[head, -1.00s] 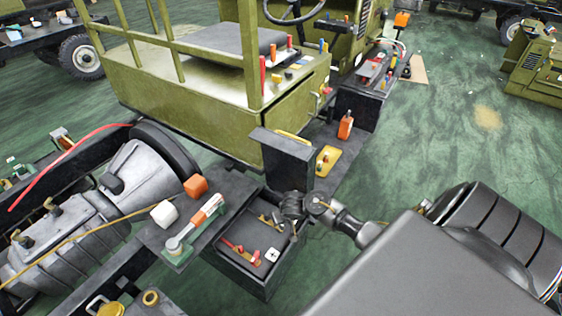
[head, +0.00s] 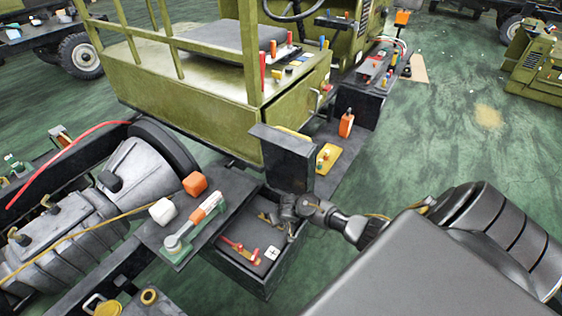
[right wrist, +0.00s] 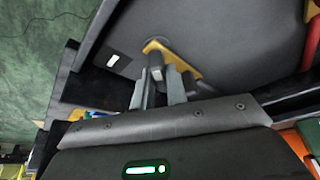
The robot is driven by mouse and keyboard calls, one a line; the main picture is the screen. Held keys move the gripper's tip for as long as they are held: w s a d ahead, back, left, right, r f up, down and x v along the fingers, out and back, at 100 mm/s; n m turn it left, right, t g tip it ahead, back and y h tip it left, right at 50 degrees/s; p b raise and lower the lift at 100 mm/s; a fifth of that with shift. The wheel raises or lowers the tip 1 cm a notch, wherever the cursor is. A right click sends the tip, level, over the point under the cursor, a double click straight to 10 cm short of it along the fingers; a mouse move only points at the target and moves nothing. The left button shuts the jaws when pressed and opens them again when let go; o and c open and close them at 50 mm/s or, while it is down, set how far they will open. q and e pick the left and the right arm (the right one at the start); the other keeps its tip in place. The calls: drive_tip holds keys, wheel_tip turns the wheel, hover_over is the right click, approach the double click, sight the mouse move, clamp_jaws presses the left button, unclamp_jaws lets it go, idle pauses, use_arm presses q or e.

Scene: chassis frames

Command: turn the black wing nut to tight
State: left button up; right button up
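In the right wrist view the black wing nut (right wrist: 155,64) stands on a yellow three-cornered plate (right wrist: 185,65) against a dark panel. My right gripper (right wrist: 158,90) has its two grey fingers on either side of the nut, a narrow gap apart. I cannot tell whether they press on it. In the head view my right gripper (head: 285,212) reaches from the right to the inner right side of an open black box (head: 262,284). The nut is not clearly visible there. My left gripper is in neither view.
Red levers (head: 240,250) sit in the box. To its left a black shelf (head: 228,186) carries an orange block (head: 195,184), a white block (head: 163,211) and an orange-handled lever (head: 205,212). An upright black panel (head: 282,160) stands just behind the gripper.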

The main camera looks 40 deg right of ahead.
clamp_jaws()
drive_tip(key=shift+a+r+m+h+p, duration=0.1)
drive_tip(key=shift+m+h+p, duration=0.2)
drive_tip(key=shift+m+p, duration=0.35)
drive_tip(key=shift+a+m+g+h+p, duration=0.1)
drive_tip(key=shift+m+g+h+p, duration=0.35)
drive_tip(key=shift+m, duration=0.8)
drive_tip(key=m, duration=0.3)
drive_tip(key=shift+g+h, duration=0.35)
drive_tip(key=shift+w+m+g+p, duration=0.1)
drive_tip(key=shift+m+g+p, duration=0.2)
drive_tip(key=shift+m, duration=0.8)
drive_tip(key=shift+h, duration=0.3)
